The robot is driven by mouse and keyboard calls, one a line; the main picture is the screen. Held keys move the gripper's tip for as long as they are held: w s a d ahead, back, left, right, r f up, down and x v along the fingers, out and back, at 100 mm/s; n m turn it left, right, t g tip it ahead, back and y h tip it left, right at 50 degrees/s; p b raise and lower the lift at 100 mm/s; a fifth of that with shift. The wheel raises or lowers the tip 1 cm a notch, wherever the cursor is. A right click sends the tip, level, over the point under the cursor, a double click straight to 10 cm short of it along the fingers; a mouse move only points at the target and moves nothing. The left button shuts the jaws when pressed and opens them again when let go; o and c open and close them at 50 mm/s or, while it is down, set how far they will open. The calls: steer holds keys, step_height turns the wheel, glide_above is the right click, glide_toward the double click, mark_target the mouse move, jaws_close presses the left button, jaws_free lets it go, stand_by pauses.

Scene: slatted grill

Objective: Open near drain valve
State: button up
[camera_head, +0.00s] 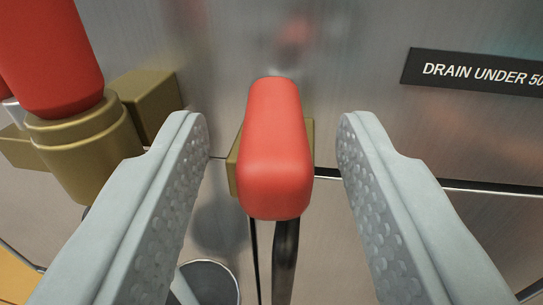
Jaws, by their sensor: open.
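A red valve handle (274,150) with rounded ends is in the middle of the view, pointing toward me. A brass valve body (234,172) shows partly behind it, against the steel panel; the handle hides most of it. My gripper (272,140) is open, with one grey finger on each side of the red handle. There is a gap between the handle and each finger, and neither touches it. A dark pipe (285,260) runs down below the handle.
At upper left a larger red part (48,55) sits on a brass fitting (85,145), close to my left finger. A black label (475,72) reading "DRAIN UNDER 50" is on the steel panel (340,60). A round metal container (212,282) shows below.

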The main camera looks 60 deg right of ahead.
steer(key=v, duration=1.3)
steer(key=w+a+r+n+t+y, duration=0.1)
steer(key=w+r+t+y, duration=0.15)
steer(key=r, duration=0.45)
steer(key=w+a+r+t+y, duration=0.1)
steer(key=r+t+y, duration=0.2)
steer(key=r, duration=0.5)
steer(key=s+a+r+n+t+y, duration=0.2)
steer(key=r+y, duration=0.1)
steer(key=r, duration=0.5)
steer(key=s+a+r+n+t+y, duration=0.1)
steer(key=s+a+r+n+y, duration=0.15)
steer(key=r, duration=0.45)
steer(key=s+a+r+n+t+y, duration=0.1)
steer(key=s+r+n+y, duration=0.3)
steer(key=s+r, duration=0.85)
steer(key=s+r+n, duration=0.3)
steer(key=s, duration=1.2)
steer(key=shift+r+y, duration=0.25)
steer(key=shift+y, duration=0.15)
